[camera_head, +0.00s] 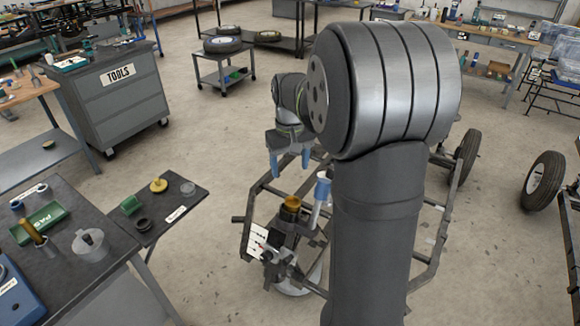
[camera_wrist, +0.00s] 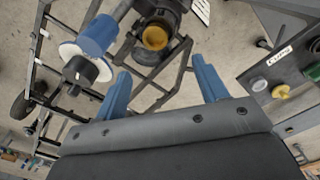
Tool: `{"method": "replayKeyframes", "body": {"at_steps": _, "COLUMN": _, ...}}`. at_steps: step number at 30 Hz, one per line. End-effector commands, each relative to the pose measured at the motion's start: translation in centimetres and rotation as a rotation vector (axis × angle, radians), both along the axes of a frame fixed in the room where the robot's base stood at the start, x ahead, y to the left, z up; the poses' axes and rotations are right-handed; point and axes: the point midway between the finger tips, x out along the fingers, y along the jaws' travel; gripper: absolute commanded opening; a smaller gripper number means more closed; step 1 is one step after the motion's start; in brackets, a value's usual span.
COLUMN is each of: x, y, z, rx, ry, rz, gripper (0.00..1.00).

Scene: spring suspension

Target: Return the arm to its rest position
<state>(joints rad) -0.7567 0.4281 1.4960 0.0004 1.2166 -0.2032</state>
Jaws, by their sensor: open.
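My gripper (camera_head: 289,158) is at the end of my arm, above the vehicle frame (camera_head: 432,262). In the wrist view its two blue fingers (camera_wrist: 163,88) stand wide apart with nothing between them. A yellow-brown round part (camera_head: 291,203) sits on top of a dark assembly on the frame, below the gripper; it also shows in the wrist view (camera_wrist: 155,38). A blue and white cylindrical part (camera_head: 322,188) stands beside it, apart from the fingers. My arm hides part of the frame in the head view.
A dark bench (camera_head: 108,252) at the left carries a green tray (camera_head: 40,222) and several small parts. A side shelf (camera_head: 180,212) holds a yellow part. A grey tool cabinet (camera_head: 118,98) stands behind. A wheel (camera_head: 543,181) stands at the right. Floor between is clear.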

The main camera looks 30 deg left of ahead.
Motion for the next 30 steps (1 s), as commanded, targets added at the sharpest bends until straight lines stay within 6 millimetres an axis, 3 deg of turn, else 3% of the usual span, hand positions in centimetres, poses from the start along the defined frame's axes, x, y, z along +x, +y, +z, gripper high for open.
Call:
{"method": "replayKeyframes", "body": {"at_steps": 8, "x": 0.0, "y": 0.0, "z": -1.2, "rx": -0.002, "ry": 0.003, "rz": 0.0, "gripper": 0.66}}
{"method": "replayKeyframes", "body": {"at_steps": 26, "x": -0.1, "y": 0.0, "z": -12.4, "rx": -0.002, "ry": 0.002, "rz": 0.0, "gripper": 0.66}}
{"method": "replayKeyframes", "body": {"at_steps": 30, "x": 0.1, "y": 0.1, "z": -10.1, "rx": 0.003, "ry": -0.003, "rz": 0.0, "gripper": 0.66}}
